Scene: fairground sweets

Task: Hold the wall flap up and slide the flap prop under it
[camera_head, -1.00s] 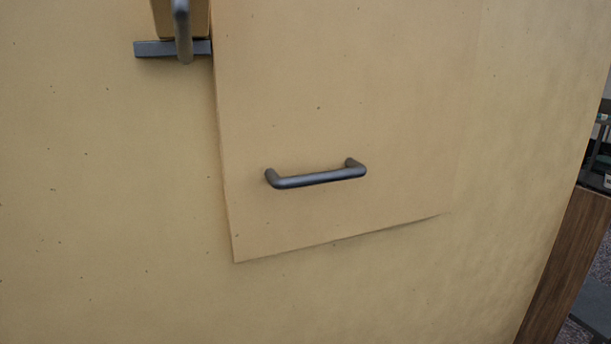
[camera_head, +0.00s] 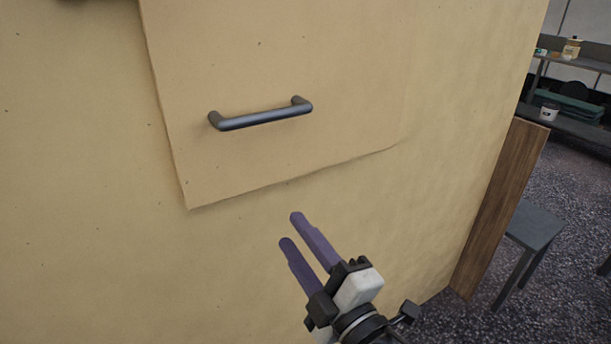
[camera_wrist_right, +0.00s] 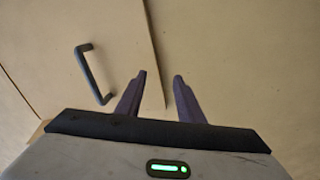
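The wall flap (camera_head: 340,60) is a tan panel hanging down flat, or nearly flat, against the tan wall. Its dark bar handle (camera_head: 262,118) sits near its lower edge. My right gripper (camera_head: 291,229) is open and empty, below the flap's lower edge, with two purple fingers pointing up toward it. In the right wrist view, the fingers (camera_wrist_right: 160,78) stand apart near the flap's edge, with the handle (camera_wrist_right: 94,74) to their left. The gripper is apart from the handle. My left gripper is not in view. The flap prop cannot be made out now.
The wall (camera_head: 80,200) fills most of the head view. A brown wooden post (camera_head: 502,210) stands at its right end. Beyond are a grey stool (camera_head: 535,224), a shelf with a white tub (camera_head: 549,112) and a jar (camera_head: 571,49). The dark floor there is partly open.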

